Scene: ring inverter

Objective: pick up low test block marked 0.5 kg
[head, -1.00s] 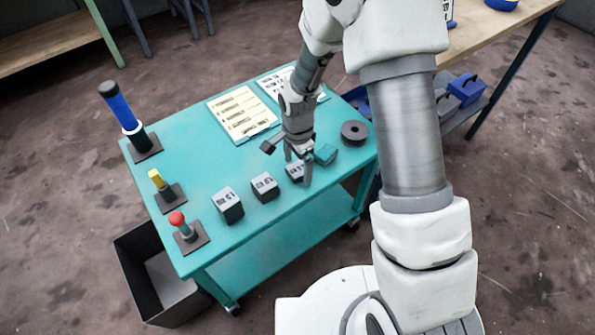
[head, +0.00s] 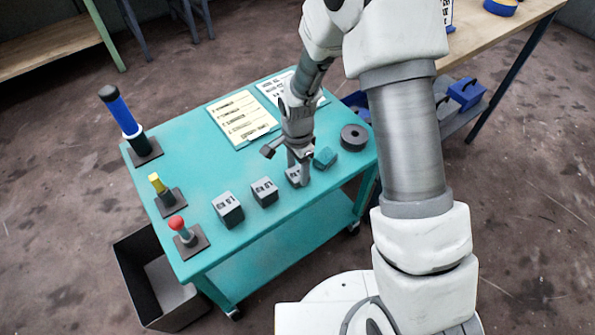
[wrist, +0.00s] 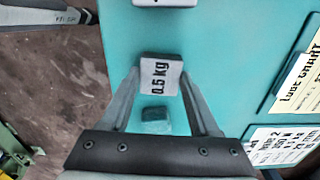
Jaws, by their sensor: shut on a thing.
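The low test block (wrist: 159,75) marked 0.5 kg is a grey block with dark lettering, between my fingertips in the wrist view. In the head view the block (head: 293,176) is partly hidden by my fingers at the front right of the teal table (head: 190,130). My gripper (head: 299,178) is shut on it, with one finger on each side. My gripper also shows in the wrist view (wrist: 160,78). I cannot tell whether the block touches the table.
Two taller grey blocks (head: 264,191) (head: 228,208) stand to the left. A small teal block (head: 325,158) and a dark disc (head: 353,137) lie close on the right. Posts with blue, yellow and red tops line the left edge. Paper sheets (head: 242,117) lie at the back.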

